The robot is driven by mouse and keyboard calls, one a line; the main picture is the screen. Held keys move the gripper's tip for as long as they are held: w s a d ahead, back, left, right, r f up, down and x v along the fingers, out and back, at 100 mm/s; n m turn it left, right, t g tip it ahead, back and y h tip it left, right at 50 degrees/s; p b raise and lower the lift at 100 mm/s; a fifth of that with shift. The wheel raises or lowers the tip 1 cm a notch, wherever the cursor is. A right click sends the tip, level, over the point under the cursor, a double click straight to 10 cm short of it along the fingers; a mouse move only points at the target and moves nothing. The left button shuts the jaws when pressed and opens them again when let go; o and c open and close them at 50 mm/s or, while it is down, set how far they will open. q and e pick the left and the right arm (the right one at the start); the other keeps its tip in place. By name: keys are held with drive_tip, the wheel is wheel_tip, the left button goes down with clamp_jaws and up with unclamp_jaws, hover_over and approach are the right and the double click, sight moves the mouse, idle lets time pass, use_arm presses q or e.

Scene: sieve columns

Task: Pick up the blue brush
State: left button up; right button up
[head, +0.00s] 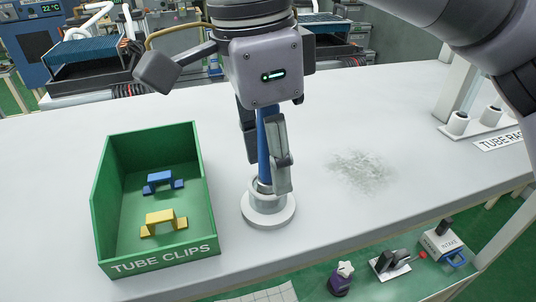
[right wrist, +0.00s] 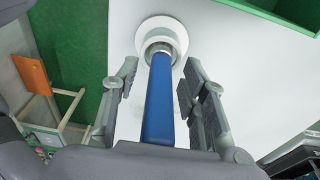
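The blue brush (head: 263,150) stands upright in a round white holder (head: 268,210) near the table's front edge. In the right wrist view its blue handle (right wrist: 159,105) runs up to the white holder (right wrist: 161,32). My right gripper (head: 267,172) points down around the handle. In the right wrist view its fingers (right wrist: 158,88) are open on either side of the handle, with gaps on both sides. The brush's lower end is hidden in the holder. My left gripper is not in view.
A green tube clips bin (head: 117,214) with a blue clip (head: 159,178) and a yellow clip (head: 160,219) stands left of the holder. Grey powder (head: 361,170) lies to the right. A tube rack (head: 493,128) stands at the far right. The table behind the bin is clear.

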drive_tip(key=shift+f, duration=0.2)
drive_tip(key=shift+s, duration=0.1)
drive_tip(key=shift+c, duration=0.6)
clamp_jaws()
